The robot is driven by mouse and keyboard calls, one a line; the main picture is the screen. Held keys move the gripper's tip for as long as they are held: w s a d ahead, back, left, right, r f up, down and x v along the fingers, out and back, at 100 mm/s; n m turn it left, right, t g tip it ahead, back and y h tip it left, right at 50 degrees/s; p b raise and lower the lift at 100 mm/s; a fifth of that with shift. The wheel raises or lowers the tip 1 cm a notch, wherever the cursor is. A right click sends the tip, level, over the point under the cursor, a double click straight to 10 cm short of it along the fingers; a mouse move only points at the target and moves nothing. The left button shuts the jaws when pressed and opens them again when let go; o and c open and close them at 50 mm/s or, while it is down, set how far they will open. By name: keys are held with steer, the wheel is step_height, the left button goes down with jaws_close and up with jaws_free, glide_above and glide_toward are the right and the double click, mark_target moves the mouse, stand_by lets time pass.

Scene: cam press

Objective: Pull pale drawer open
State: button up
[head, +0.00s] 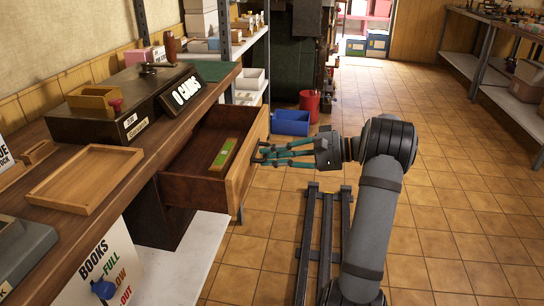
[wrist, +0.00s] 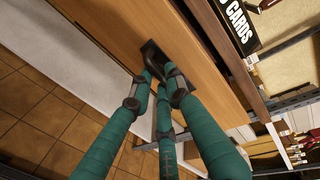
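The pale drawer (head: 245,155) is pulled out from under the wooden bench, with a pale wood front and dark inner sides. A green and pale block (head: 223,154) lies inside it. My gripper (head: 262,154) has teal fingers and is at the outer side of the drawer front. In the wrist view, its fingertips (wrist: 158,82) close around the dark handle (wrist: 152,54) on the pale drawer front (wrist: 120,28). The handle is partly hidden by the fingers.
On the bench are a wooden tray (head: 85,180), a dark box (head: 125,105) and a CARDS sign (head: 186,90). A blue bin (head: 290,122) and red bucket (head: 310,104) stand on the floor beyond. Dark floor rails (head: 325,235) run beside the drawer. Tiled floor at right is clear.

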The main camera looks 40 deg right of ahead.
steer(key=o, duration=0.5)
steer(key=shift+c, duration=0.2)
steer(key=v, duration=1.2)
